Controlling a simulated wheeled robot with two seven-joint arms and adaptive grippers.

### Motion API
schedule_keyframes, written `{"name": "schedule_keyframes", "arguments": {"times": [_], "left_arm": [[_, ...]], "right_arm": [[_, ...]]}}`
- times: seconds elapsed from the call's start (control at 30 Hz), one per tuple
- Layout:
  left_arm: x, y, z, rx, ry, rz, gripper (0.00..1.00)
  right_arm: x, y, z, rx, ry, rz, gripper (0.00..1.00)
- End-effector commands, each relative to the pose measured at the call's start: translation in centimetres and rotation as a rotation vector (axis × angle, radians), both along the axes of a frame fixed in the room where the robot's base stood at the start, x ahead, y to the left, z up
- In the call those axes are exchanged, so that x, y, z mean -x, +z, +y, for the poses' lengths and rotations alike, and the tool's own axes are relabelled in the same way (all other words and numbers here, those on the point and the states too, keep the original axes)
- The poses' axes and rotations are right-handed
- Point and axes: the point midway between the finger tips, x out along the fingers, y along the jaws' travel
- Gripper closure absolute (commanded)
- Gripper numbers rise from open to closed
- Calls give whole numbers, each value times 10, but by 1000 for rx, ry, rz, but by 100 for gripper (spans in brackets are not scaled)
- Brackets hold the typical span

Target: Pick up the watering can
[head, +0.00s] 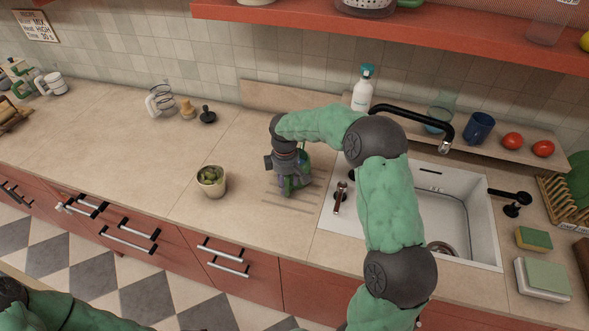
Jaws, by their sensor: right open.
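My right gripper (290,186) points down over the ribbed drainboard part of the counter, left of the sink. It is open. A small green and bluish thing (304,164) shows at and behind its fingers, mostly hidden by the gripper. It may be the watering can, but its shape is too covered to be sure. I cannot tell whether the fingers touch it. My left arm shows only at the bottom left corner, and its gripper is not seen.
The white sink (465,215) with a black faucet (412,115) lies to the right. A spray bottle (362,92) stands behind. The counter's left-middle is mostly clear.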

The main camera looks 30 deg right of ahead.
Motion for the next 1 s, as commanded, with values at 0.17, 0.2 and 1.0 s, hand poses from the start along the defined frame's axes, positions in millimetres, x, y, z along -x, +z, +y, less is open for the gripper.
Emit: {"name": "schedule_keyframes", "arguments": {"times": [0.17,0.2,1.0], "left_arm": [[0,-5,0,0,0,0,60],[0,-6,0,0,0,0,60],[0,-6,0,0,0,0,60]], "right_arm": [[1,-29,0,0,0,4,51],[1,-34,0,0,0,4,51],[-1,-38,0,2,-1,-4,100]]}}
